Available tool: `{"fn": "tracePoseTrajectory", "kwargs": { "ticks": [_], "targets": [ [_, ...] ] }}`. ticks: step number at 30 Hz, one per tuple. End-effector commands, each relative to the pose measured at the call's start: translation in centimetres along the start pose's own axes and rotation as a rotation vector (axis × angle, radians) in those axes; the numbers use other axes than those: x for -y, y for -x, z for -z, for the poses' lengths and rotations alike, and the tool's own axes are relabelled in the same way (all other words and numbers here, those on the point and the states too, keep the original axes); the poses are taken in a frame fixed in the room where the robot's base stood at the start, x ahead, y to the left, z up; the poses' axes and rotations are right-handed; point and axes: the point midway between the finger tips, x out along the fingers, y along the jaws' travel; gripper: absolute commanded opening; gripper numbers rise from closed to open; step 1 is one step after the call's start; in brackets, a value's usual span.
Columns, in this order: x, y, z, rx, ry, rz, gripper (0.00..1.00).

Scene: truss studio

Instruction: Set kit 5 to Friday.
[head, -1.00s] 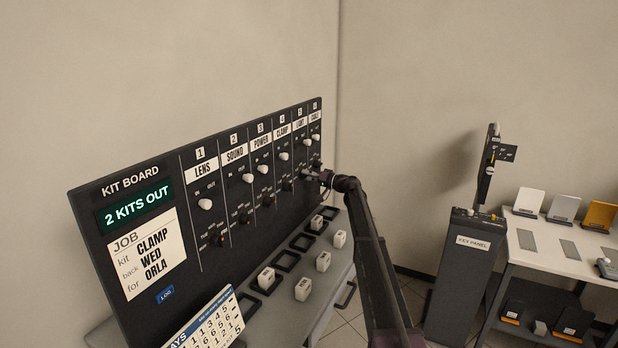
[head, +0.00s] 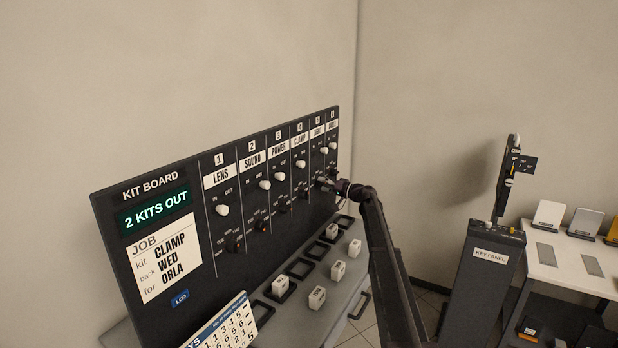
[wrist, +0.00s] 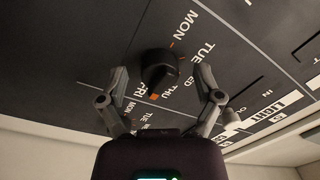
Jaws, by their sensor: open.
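The kit 5 column, labelled LIGHT (head: 317,132), is near the right end of the kit board. In the wrist view its LIGHT label (wrist: 265,122) lies at right. The black day dial (wrist: 160,70) sits among the day names. An orange mark at its lower end is close to the FRI lettering (wrist: 144,90), beside THU; exact alignment is hard to tell. My gripper (wrist: 162,76) is open, its fingers either side of the dial with gaps. In the head view my gripper (head: 326,184) is at the board and hides most of this dial.
The job card (head: 158,256) reads CLAMP, WED, ORLA; the display (head: 156,212) reads 2 KITS OUT. White blocks and dark frames lie on the ledge (head: 262,334) below. A key panel (head: 487,270) and white table (head: 560,262) stand at right.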

Motion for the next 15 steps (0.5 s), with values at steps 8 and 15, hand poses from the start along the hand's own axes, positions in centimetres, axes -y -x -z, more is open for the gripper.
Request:
{"fn": "tracePoseTrajectory", "kwargs": {
  "ticks": [8, 15],
  "targets": [
    [2.0, 2.1, -6.5, 0.109, -0.018, -0.084, 0.84],
    [4.4, 6.4, -17.0, 0.292, -0.062, -0.265, 0.84]
  ]
}}
